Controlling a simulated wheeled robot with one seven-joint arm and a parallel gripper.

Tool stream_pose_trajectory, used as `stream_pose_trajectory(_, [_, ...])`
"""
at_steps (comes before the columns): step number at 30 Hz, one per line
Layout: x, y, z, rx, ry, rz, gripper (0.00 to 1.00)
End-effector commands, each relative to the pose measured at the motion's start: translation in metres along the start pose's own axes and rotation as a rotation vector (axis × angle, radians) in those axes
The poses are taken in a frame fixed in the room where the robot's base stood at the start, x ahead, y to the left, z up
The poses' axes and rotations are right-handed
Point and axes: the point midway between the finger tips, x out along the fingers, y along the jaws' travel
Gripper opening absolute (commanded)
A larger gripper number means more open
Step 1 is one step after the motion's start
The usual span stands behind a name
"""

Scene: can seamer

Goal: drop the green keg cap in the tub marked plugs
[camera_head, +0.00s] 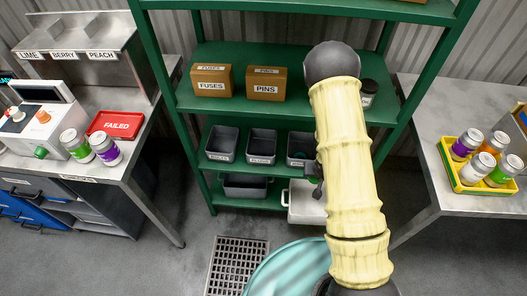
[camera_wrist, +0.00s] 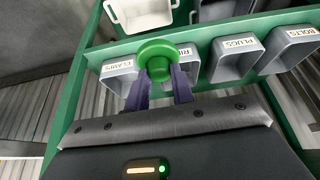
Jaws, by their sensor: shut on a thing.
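The green keg cap (camera_wrist: 158,52) is between the two purple fingers of my gripper (camera_wrist: 164,76), which is shut on it, in the wrist view. The tub marked plugs (camera_wrist: 232,66) is to the right of the cap there, apart from it. In the head view the plugs tub (camera_head: 262,148) is the middle of the visible grey tubs on the green rack's lower shelf. My arm hides the cap and most of my gripper in that view.
The bolts tub (camera_head: 222,143) stands left of the plugs tub in the head view. The clamps tub (camera_wrist: 120,72) and a partly hidden tub (camera_wrist: 188,65) show in the wrist view. A white bin (camera_head: 306,205) sits below. Boxes of fuses (camera_head: 211,80) and pins (camera_head: 266,84) stand above.

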Motion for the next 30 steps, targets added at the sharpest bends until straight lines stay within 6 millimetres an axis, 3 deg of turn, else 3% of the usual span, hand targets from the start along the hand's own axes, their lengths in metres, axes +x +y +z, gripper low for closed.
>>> stream_pose_trajectory(8, [0.024,-0.025,-0.003,0.016,0.003,0.008,0.02])
stream_pose_trajectory(18, [0.053,-0.119,-0.006,0.102,0.006,0.048,0.02])
stream_pose_trajectory(30, [0.052,-0.228,0.022,0.195,0.003,0.095,0.02])
